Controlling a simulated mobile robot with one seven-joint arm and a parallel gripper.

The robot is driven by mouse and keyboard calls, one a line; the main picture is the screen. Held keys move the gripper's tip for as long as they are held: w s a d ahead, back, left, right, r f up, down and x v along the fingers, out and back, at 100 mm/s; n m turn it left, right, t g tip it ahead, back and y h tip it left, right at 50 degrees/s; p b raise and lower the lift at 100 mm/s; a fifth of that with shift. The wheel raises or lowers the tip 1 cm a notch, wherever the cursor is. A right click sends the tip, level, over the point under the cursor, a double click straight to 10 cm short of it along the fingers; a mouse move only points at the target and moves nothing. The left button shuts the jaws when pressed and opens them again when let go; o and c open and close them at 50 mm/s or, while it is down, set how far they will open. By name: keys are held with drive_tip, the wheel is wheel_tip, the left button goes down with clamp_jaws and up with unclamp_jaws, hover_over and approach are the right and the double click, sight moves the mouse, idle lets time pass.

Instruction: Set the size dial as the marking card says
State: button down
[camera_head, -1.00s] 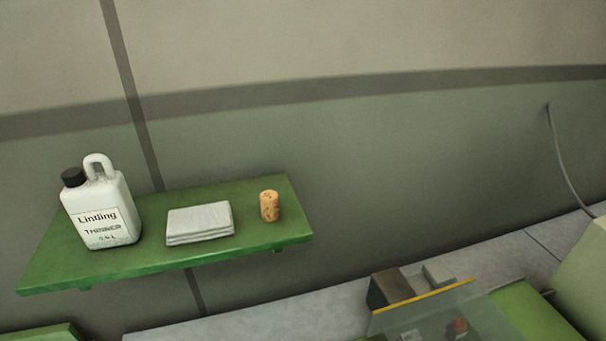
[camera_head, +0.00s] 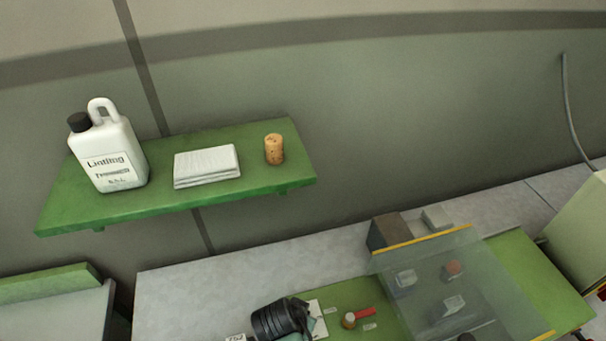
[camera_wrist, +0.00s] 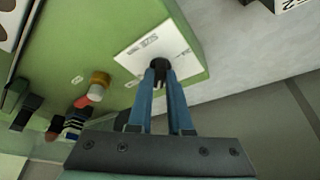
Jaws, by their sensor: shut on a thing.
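The size dial is a white plate (camera_wrist: 135,55) with a dark round knob (camera_wrist: 160,65) and printed marks, seen in the wrist view. My gripper (camera_wrist: 160,75) has its two blue fingers closed on this knob. The fingers hide part of the knob, and I cannot read where it points. In the head view my gripper (camera_head: 318,328) shows only in part at the bottom edge, with the white plate (camera_head: 316,306) beside it. A small white card (camera_head: 236,337) with dark characters is cut off at the bottom. A printed white piece (camera_wrist: 290,5) shows at the top of the wrist view.
A cork-coloured knob with a red part (camera_head: 365,314) is right of the dial. A clear guard with a yellow edge (camera_head: 425,238) covers the green panel's right side. A green wall shelf (camera_head: 180,203) holds a white jug (camera_head: 110,155), folded cloth (camera_head: 207,166) and a cork (camera_head: 274,150).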

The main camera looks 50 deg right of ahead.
drive_tip(key=m, duration=0.2)
drive_tip(key=m+g+b, duration=0.1)
drive_tip(key=m, duration=0.1)
drive_tip(key=shift+w+m+g, duration=0.3)
drive_tip(key=shift+w, duration=0.05)
drive_tip(key=shift+w+m+g+b, duration=0.1)
drive_tip(key=shift+m+g+b, duration=0.5)
drive_tip(key=shift+m, duration=0.65)
drive_tip(key=shift+w+m+g+b, duration=0.1)
drive_tip(key=shift+m+g+b, duration=0.2)
drive_tip(key=shift+m+b, duration=0.75)
drive_tip(key=shift+s+m+y, duration=0.1)
drive_tip(key=shift+m+y, duration=0.2)
drive_tip(key=c, duration=0.8)
unclamp_jaws()
drive_tip(key=shift+c, duration=0.2)
